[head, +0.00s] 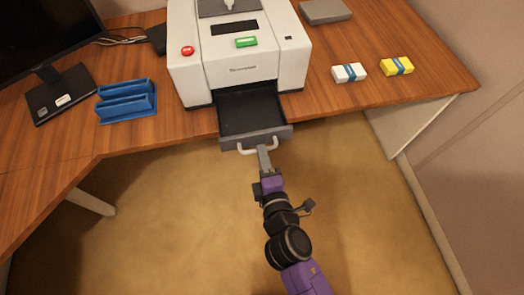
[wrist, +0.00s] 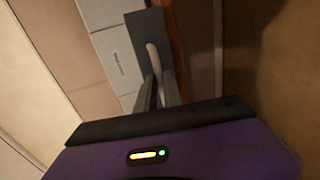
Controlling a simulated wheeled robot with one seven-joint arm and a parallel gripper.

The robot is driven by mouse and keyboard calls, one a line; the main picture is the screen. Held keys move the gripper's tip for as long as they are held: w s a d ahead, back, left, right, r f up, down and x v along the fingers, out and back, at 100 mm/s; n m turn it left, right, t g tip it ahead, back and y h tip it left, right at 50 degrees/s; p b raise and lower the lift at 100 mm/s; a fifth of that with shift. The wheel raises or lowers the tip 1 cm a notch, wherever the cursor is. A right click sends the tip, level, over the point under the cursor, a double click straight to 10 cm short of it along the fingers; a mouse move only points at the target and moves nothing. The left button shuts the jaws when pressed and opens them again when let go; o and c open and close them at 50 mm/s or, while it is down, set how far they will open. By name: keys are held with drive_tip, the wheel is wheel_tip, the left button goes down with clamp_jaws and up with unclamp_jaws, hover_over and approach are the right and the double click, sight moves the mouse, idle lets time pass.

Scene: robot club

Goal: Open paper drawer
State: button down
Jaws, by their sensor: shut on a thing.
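The white printer (head: 240,66) stands on the wooden desk. Its dark paper drawer (head: 250,112) is pulled out at the front and looks empty, with its grey front panel past the desk edge. A pale curved handle (head: 243,151) is on that panel. My gripper (head: 264,152) is shut on the handle, reaching it from the front. In the wrist view the fingers (wrist: 157,92) meet the handle (wrist: 154,60), and the printer (wrist: 113,55) shows behind; the exact grip is partly hidden.
On the desk (head: 390,110) a white pack (head: 349,73) and a yellow pack (head: 396,67) lie right of the printer. A blue tray (head: 126,103) and a monitor (head: 45,45) stand left. A grey box (head: 325,11) lies behind. The floor (head: 160,230) in front is clear.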

drive_tip(key=c, duration=1.5)
unclamp_jaws()
drive_tip(key=v, duration=0.7)
drive_tip(key=shift+s+d+b, duration=0.15)
drive_tip(key=shift+s+b, duration=0.2)
